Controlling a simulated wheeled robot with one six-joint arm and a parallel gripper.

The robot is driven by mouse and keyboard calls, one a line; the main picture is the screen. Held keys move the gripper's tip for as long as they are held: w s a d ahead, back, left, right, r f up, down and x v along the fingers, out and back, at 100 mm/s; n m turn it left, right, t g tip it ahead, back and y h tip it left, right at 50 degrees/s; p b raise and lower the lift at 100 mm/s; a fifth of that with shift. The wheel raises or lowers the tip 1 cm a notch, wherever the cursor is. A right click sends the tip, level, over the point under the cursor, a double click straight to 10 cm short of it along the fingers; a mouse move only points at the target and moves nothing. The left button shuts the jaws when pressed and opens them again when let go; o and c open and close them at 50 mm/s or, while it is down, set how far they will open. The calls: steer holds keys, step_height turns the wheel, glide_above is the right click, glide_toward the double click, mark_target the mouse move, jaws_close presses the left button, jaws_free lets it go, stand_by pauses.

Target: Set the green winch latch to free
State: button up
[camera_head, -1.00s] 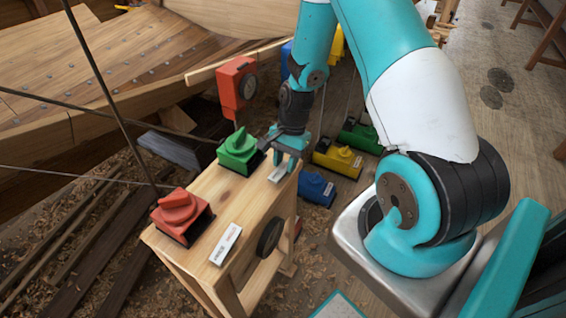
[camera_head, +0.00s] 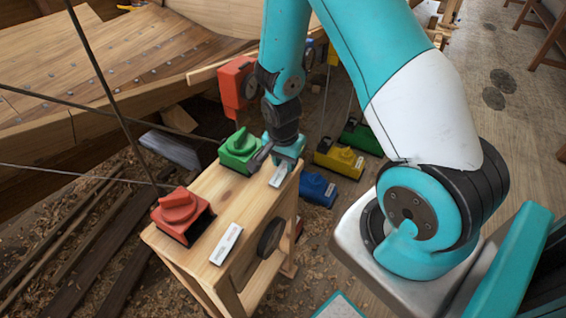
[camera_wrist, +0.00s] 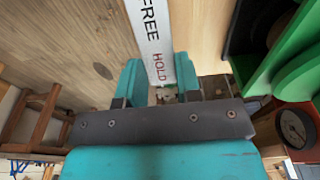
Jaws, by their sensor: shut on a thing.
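The green winch (camera_head: 239,152), a block with a raised pointer-shaped knob, sits on the wooden bench (camera_head: 195,247); part of it shows in the wrist view (camera_wrist: 291,60) at upper right. Its white label (camera_head: 279,176) lies on the bench top beside it; in the wrist view the label (camera_wrist: 152,32) reads FREE and HOLD. My gripper (camera_head: 284,158) is low over the bench's right edge, right of the green winch. In the wrist view its fingers (camera_wrist: 158,80) stand either side of the label's HOLD end. They are closed on a part hidden from both views, apparently the latch.
A red winch (camera_head: 180,212) with its own label (camera_head: 226,244) stands at the bench's near end. A red box (camera_head: 237,85) is behind. Blue (camera_head: 317,190), yellow (camera_head: 340,158) and green (camera_head: 362,137) units stand to the right. Thin dark lines cross at left.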

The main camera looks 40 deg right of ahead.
mark_target(283, 172)
steer(key=shift+s+d, duration=0.15)
steer(key=shift+s, duration=0.1)
steer(key=o, duration=0.9)
steer(key=shift+w, duration=0.1)
steer(key=r, duration=0.5)
steer(key=a+r, duration=0.1)
steer(key=r, duration=0.5)
steer(key=a+r, duration=0.1)
steer(key=r, duration=0.5)
steer(key=shift+s+r, duration=0.2)
steer(key=shift+s, duration=0.15)
